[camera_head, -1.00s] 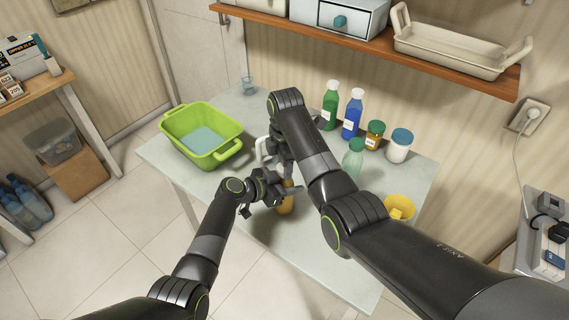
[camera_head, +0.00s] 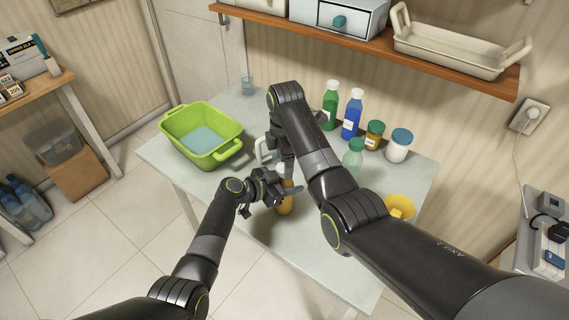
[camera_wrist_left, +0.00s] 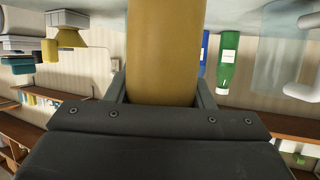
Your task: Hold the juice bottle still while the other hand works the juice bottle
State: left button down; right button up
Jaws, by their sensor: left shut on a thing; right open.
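The juice bottle (camera_head: 285,205) is orange and stands on the table, partly covered by my arms. My left gripper (camera_head: 272,190) is shut around its body. In the left wrist view the orange bottle (camera_wrist_left: 165,55) fills the space between the two fingers of the left gripper (camera_wrist_left: 163,88). My right gripper (camera_head: 287,180) is open, just above the top of the bottle. The bottle's top is mostly hidden by the grippers, so I cannot tell whether the right fingers touch it.
A green tub (camera_head: 205,137) stands at the table's left. A green bottle (camera_head: 331,106), a blue bottle (camera_head: 352,116), a brown jar (camera_head: 375,136), a white jar (camera_head: 399,146) and a pale green bottle (camera_head: 353,158) stand at the right. A wooden shelf (camera_head: 380,49) hangs above.

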pick_arm(q)
jog(key=shift+f, duration=0.1)
pick_arm(e)
jog(key=shift+r, duration=1.45)
jog(key=o, duration=0.6)
jog(key=shift+c, duration=0.2)
pick_arm(q)
jog(key=c, duration=0.6)
grip_release()
jog(key=shift+a, duration=0.1)
jog(key=shift+s+a+r, duration=0.3)
jog(key=shift+a, duration=0.2)
jog(key=b+v, duration=0.2)
jog(key=v, duration=1.4)
pick_arm(e)
notch_tip(320, 180, down, 2)
jog(key=shift+f, duration=0.25)
